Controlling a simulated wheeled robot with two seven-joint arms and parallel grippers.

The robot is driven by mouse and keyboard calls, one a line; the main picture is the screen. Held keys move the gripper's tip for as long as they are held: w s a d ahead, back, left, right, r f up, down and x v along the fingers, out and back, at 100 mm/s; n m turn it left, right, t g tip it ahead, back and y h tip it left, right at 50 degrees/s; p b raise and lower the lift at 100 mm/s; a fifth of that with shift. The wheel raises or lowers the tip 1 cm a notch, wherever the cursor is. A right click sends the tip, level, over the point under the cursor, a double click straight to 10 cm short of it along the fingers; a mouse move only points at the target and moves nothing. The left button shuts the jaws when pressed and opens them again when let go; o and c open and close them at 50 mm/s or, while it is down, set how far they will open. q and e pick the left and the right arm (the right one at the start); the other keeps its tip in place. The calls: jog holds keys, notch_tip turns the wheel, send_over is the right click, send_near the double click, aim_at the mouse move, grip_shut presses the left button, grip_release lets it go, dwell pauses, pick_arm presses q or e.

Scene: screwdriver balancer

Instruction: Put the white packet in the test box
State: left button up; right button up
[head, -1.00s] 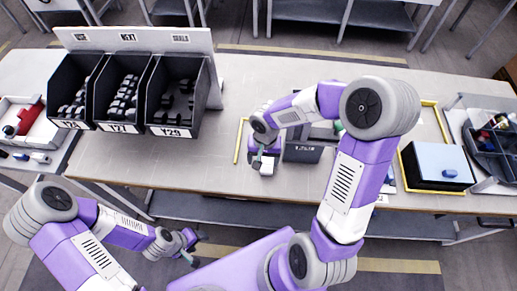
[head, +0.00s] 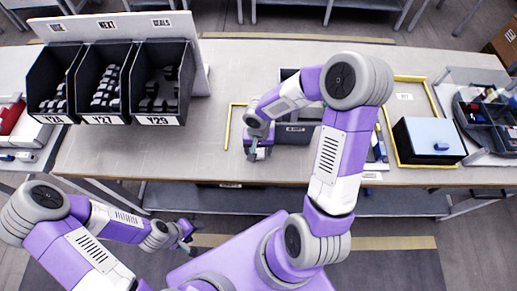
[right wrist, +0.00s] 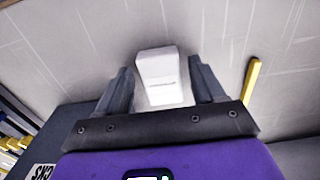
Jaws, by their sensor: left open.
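The white packet (right wrist: 158,80) lies on the table in the right wrist view, between the two fingers of my right gripper (head: 256,151). A gap shows on each side of it, so the gripper is open around it and not closed on it. In the head view the gripper hides most of the packet. My left gripper (head: 187,238) is open and empty, low in front of the table. A dark box (head: 294,133) with a label stands just right of my right gripper, partly behind my right arm. I cannot read any label naming the test box.
Three black bins (head: 158,119) with dark parts stand at the left. A black box with a blue lid (head: 431,132) stands inside a yellow frame at the right, beside a dark divided tray (head: 489,122). A yellow strip (head: 228,127) lies left of my right gripper. The table's left middle is clear.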

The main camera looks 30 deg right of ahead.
jog(key=c, duration=1)
